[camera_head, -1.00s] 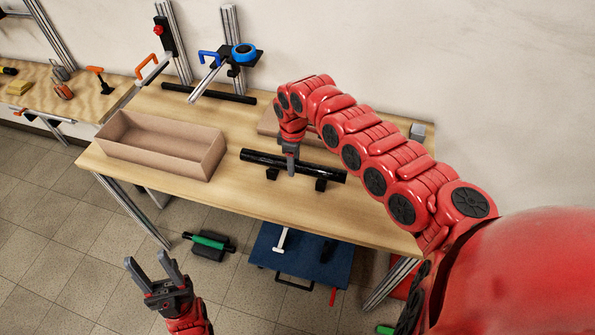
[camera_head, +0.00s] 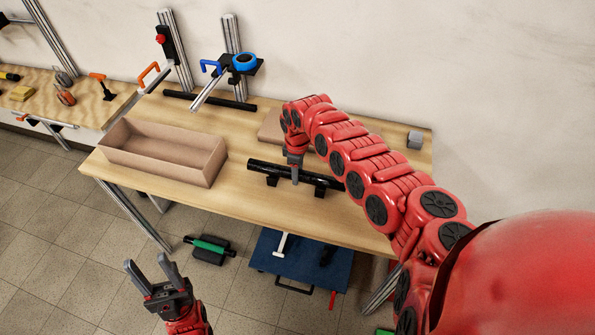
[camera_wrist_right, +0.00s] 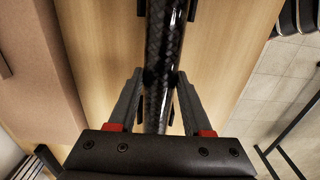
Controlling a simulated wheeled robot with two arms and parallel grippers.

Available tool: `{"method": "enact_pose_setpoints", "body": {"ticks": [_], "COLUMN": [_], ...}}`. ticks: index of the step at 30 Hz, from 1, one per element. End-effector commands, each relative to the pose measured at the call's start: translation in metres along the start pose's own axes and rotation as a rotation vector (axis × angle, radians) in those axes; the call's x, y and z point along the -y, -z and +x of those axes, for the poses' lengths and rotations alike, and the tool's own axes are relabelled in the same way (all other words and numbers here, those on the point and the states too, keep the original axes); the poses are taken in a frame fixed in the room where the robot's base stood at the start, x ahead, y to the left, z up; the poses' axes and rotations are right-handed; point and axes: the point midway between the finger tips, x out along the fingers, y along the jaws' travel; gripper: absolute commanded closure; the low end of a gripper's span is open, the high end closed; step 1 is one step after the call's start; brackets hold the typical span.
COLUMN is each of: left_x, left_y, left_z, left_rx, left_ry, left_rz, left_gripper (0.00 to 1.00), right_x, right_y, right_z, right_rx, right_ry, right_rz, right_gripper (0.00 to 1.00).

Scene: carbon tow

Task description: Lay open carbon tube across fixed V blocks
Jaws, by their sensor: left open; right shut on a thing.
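The black carbon tube (camera_head: 263,166) lies along the line of the two dark V blocks, a left one (camera_head: 272,182) and a right one (camera_head: 321,191), near the table's front. I cannot tell whether it touches them or hovers just above. My right gripper (camera_head: 294,180) comes down from above and is shut on the tube between the blocks. In the right wrist view the woven tube (camera_wrist_right: 162,50) runs between the fingers, with dark block parts beside it. My left gripper (camera_head: 147,264) is open and empty, low in front of the table.
An open brown box (camera_head: 165,165) stands at the table's left. Another dark bar (camera_head: 210,100) lies at the back by the upright posts. A flat brown block (camera_head: 272,125) sits behind my right arm.

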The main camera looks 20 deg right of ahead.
Motion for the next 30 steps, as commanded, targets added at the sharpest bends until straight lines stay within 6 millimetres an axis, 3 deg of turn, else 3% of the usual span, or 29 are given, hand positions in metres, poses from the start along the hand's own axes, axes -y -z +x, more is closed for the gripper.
{"method": "enact_pose_setpoints", "body": {"ticks": [7,8,12,22,25,26,30], "left_x": [0.000,0.000,0.000,0.000,0.000,0.000,-0.001], "left_y": [-0.001,-0.001,-0.001,0.000,0.001,0.000,-0.002], "left_z": [-0.006,-0.005,-0.005,-0.002,0.008,0.000,-0.012], "left_rx": [0.000,0.000,0.000,0.000,0.000,0.000,0.000], "left_ry": [0.000,0.000,0.000,0.000,0.000,0.000,0.000], "left_rz": [0.000,0.000,0.000,0.000,0.000,0.000,0.000], "left_gripper": [0.50,0.50,0.50,0.50,0.50,0.50,0.50], "right_x": [0.000,0.000,0.000,0.000,0.000,-0.001,-0.004], "right_y": [0.001,0.001,0.000,0.000,-0.001,-0.001,-0.001], "right_z": [0.009,0.007,0.007,0.003,-0.010,-0.008,-0.033], "right_rx": [-0.001,-0.001,-0.001,0.000,0.001,0.000,-0.002], "right_ry": [-0.001,-0.001,-0.001,0.000,0.001,-0.001,-0.008], "right_rz": [0.000,0.000,0.000,0.000,0.001,0.003,0.002], "right_gripper": [1.00,0.45,0.20,0.20,0.20,0.20,0.20]}}
